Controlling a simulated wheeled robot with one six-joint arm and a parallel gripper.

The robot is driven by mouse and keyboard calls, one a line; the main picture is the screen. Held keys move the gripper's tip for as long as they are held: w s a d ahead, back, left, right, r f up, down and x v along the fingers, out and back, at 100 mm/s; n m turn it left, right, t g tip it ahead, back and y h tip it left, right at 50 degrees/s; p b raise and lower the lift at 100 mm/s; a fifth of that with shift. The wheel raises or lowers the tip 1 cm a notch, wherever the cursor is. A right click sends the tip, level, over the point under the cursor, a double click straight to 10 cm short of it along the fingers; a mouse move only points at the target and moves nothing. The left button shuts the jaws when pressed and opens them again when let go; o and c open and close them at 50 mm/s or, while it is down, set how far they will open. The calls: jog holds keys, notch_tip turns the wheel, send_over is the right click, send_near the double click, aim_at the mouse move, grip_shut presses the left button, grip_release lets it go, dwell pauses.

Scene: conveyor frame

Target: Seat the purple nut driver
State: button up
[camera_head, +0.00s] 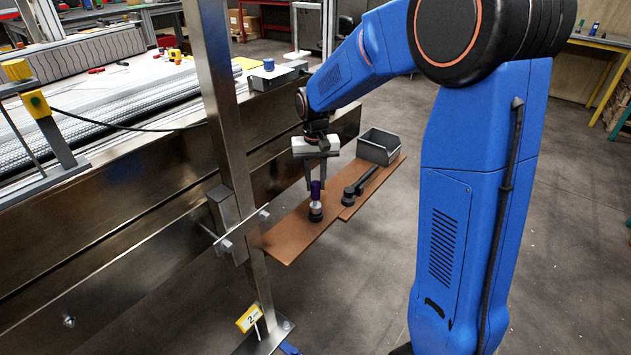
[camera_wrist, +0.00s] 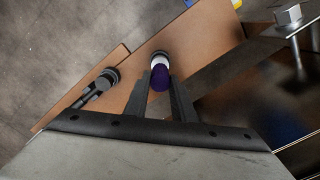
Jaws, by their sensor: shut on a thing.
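The purple nut driver (camera_head: 317,190) stands roughly upright over the brown shelf, purple handle up, with a pale section below. My gripper (camera_head: 316,184) is shut on the purple handle from above, one finger on each side. In the wrist view the nut driver (camera_wrist: 160,77) shows between the two fingers (camera_wrist: 160,84). A dark round base (camera_head: 316,217) sits on the shelf directly under the pale section. I cannot tell whether the driver rests in that base or is just above it. The driver's lower tip is hidden.
On the brown shelf (camera_head: 287,243) lies a black tool (camera_head: 360,186) to the right, with a grey open bin (camera_head: 378,147) behind it. A steel post (camera_head: 222,100) and a rod with hex heads (camera_head: 240,232) stand left of the shelf. The conveyor (camera_head: 130,85) runs behind.

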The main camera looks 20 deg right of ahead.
jog(key=shift+f, duration=1.45)
jog(key=o, duration=1.1)
jog(key=shift+o, duration=0.2)
notch_tip(320, 180, up, 17)
jog(key=shift+r, duration=0.2)
jog(key=s+d+r+n+t, duration=0.1)
jog(key=s+d, duration=0.1)
jog(key=s, duration=0.7)
jog(key=s+d+r+t, duration=0.1)
jog(key=s+d+r, duration=0.15)
jog(key=s, duration=0.65)
jog(key=s+d+f+t, duration=0.1)
jog(key=s+f, duration=0.2)
jog(key=s, duration=0.4)
jog(key=s+d+f+t, duration=0.1)
jog(key=s+f, duration=0.3)
jog(key=s, duration=0.4)
jog(key=shift+s+d+f+n+t, duration=0.15)
jog(key=shift+s+d+n+t, duration=0.15)
jog(key=shift+n+t, duration=0.1)
